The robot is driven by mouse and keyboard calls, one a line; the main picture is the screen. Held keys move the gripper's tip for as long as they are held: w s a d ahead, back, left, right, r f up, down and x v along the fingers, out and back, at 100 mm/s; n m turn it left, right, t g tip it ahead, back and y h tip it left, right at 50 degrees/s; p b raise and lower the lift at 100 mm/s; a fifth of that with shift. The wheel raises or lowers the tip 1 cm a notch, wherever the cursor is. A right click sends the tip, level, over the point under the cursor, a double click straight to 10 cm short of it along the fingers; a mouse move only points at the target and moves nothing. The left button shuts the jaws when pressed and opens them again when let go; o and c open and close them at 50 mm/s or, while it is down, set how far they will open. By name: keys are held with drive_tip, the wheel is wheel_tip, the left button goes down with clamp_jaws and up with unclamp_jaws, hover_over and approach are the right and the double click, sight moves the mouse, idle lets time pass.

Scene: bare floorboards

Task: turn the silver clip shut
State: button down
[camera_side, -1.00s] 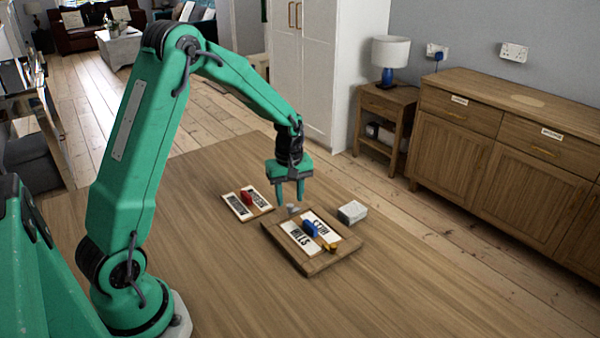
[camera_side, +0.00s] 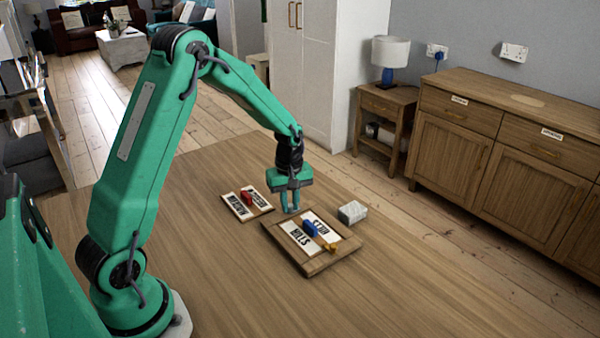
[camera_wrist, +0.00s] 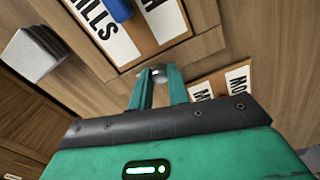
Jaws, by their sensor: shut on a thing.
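The silver clip (camera_wrist: 158,69) is at the edge of the wooden board (camera_side: 318,266), the edge nearest the smaller board. My gripper (camera_side: 290,209) points down over that edge, with its fingers shut on the clip. In the wrist view the clip's rounded top shows between my fingertips (camera_wrist: 157,76); its lower part is hidden, so I cannot tell its angle. In the side view my fingers cover the clip. A gold clip (camera_side: 329,247) sits at the board's opposite edge. Between them lie white lettered panels (camera_side: 297,238) and a blue block (camera_side: 310,229).
A smaller board (camera_side: 236,208) with white labels and a red block (camera_side: 247,199) lies left of my gripper. A grey-white block (camera_side: 352,212) stands just beyond the board's right corner. The table's front area is clear.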

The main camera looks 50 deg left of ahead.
drive_tip(key=shift+m, duration=0.4)
drive_tip(key=m, duration=0.3)
drive_tip(key=shift+m, duration=0.3)
drive_tip(key=m, duration=1.3)
drive_tip(key=shift+m, duration=0.4)
drive_tip(key=c, duration=1.3)
unclamp_jaws()
drive_tip(key=shift+c, duration=0.2)
